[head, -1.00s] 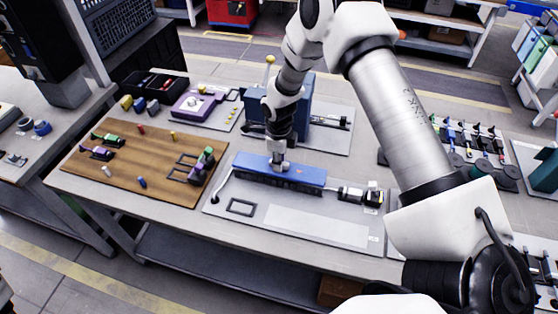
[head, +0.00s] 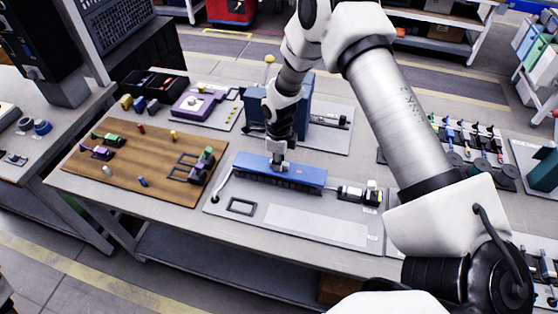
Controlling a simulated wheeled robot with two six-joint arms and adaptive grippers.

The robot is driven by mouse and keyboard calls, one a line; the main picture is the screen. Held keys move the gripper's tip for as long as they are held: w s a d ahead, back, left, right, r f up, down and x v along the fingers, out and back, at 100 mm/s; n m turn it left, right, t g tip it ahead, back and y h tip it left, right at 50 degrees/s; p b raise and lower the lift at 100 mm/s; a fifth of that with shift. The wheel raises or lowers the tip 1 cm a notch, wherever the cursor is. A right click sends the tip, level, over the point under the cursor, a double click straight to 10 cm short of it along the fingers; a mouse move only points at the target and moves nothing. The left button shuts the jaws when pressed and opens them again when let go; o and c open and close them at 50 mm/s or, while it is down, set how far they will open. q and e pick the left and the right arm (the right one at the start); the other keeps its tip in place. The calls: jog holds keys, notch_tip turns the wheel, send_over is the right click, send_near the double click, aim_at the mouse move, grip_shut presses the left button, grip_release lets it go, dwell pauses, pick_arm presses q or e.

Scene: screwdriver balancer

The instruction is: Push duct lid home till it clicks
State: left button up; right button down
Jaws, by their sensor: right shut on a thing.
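The blue duct lid (head: 305,177) lies along the top of the dark slotted duct (head: 268,181) on a grey plate. Whether the lid is fully seated along its length cannot be told at this size. My right gripper (head: 279,166) points straight down at the left-middle part of the lid, with its tip at the lid's top face. The fingers look closed together there, and they are small and partly hidden by the wrist. My left gripper is not in view.
A grey cable leaves the duct's left end, and a connector block (head: 357,194) sits at its right end. A dark rectangular frame (head: 241,207) lies in front. A brown board (head: 145,165) with small parts is at left. A blue box (head: 298,97) stands behind my wrist.

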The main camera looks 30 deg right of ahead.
jog(key=shift+p, duration=0.4)
jog(key=shift+f, duration=0.45)
jog(key=shift+s+f, duration=0.15)
jog(key=shift+f, duration=0.1)
dwell(0.8)
jog(key=shift+f, duration=0.1)
dwell(0.7)
jog(key=c, duration=1)
grip_release()
notch_tip(320, 180, up, 12)
